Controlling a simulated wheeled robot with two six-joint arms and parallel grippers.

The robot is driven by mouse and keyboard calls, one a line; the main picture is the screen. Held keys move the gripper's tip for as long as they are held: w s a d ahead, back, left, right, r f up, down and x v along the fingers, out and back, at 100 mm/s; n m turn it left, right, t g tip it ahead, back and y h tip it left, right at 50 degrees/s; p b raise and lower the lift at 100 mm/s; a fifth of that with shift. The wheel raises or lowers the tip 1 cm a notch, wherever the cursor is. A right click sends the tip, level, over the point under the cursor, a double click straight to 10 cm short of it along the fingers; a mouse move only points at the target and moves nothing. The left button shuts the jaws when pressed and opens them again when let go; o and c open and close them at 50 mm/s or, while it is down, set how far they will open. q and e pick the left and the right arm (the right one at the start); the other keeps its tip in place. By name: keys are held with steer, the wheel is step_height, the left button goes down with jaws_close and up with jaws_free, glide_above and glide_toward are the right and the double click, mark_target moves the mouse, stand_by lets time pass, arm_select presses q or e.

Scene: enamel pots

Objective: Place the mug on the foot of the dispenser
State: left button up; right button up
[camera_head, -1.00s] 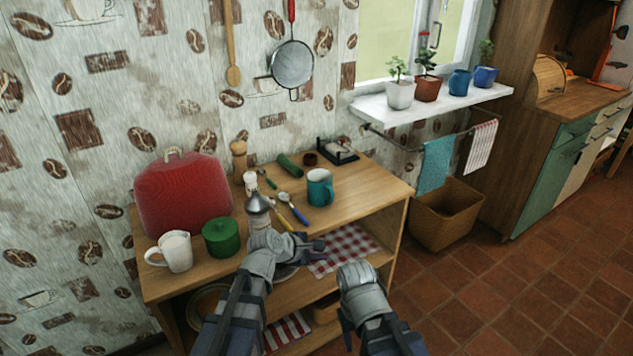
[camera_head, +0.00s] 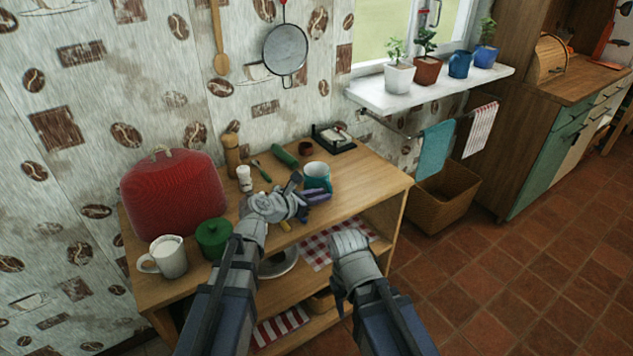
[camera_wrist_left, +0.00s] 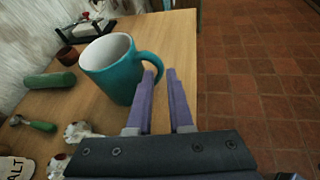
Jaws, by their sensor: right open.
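The teal mug (camera_head: 316,174) stands upright on the wooden table top, its white inside showing. In the left wrist view the mug (camera_wrist_left: 110,70) has its handle toward my fingers. My left gripper (camera_head: 324,194) is beside the mug, in front of it. Its purple fingers (camera_wrist_left: 161,74) are apart, with the tips at the handle; I cannot tell whether they touch it. My right gripper (camera_head: 340,297) is low in front of the table, away from the mug, its fingers mostly hidden. A black-framed stand (camera_head: 334,140) is at the back right; I cannot tell whether it is the dispenser.
A white mug (camera_head: 166,258), a green pot (camera_head: 213,238) and a red cover (camera_head: 172,197) stand on the left. A green roll (camera_head: 285,155), a small brown pot (camera_head: 305,149) and a shaker (camera_head: 244,178) are behind. The table's right end is clear.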

mark_target(336, 201)
arm_select(q)
steer(key=shift+b+x, duration=1.45)
steer(key=shift+x, duration=2.5)
steer(key=shift+c, duration=0.2)
jaws_close()
